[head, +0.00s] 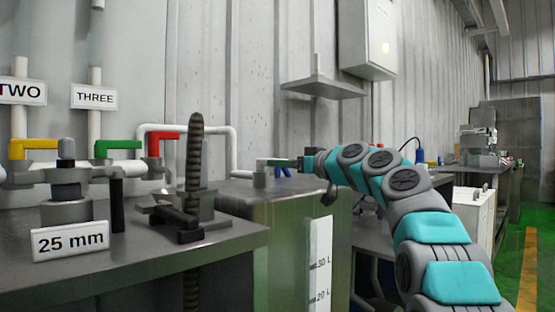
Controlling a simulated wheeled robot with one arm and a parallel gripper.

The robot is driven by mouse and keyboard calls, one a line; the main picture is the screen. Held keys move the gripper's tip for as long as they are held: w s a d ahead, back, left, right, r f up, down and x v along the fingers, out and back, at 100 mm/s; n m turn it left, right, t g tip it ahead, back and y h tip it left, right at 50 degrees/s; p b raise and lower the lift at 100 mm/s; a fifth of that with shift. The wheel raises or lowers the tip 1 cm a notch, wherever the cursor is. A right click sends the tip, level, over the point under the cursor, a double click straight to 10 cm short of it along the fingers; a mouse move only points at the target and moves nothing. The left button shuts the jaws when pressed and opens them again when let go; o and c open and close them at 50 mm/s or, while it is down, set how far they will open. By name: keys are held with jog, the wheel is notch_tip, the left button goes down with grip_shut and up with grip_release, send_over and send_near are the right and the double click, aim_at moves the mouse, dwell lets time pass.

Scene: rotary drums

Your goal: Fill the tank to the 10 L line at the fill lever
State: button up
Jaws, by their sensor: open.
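The grey-green metal tank (285,215) stands in the middle, with a white level gauge (319,265) on its front. The 30 L and 20 L marks show; the 10 L line is below the picture, and I see no liquid level. My gripper (299,163) is open at the lever's right end. The lever's end overlaps the jaws, and I cannot tell whether they touch it.
On the left bench (150,265) are yellow (33,144), green (118,145) and red (163,136) valve handles, a ribbed bar (194,150) in a clamp and a "25 mm" sign (70,240). A wall shelf (322,89) hangs above my gripper. Open floor (515,265) lies right.

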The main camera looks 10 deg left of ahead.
jog(key=shift+w+a+r, duration=0.2)
jog(key=shift+w+a, duration=0.1)
jog(key=shift+a, duration=0.2)
jog(key=shift+w+a+f+p, duration=0.2)
jog(key=shift+w+a+p, duration=0.25)
jog(key=shift+a, duration=0.1)
jog(key=shift+s, duration=0.1)
grip_shut()
dwell(0.7)
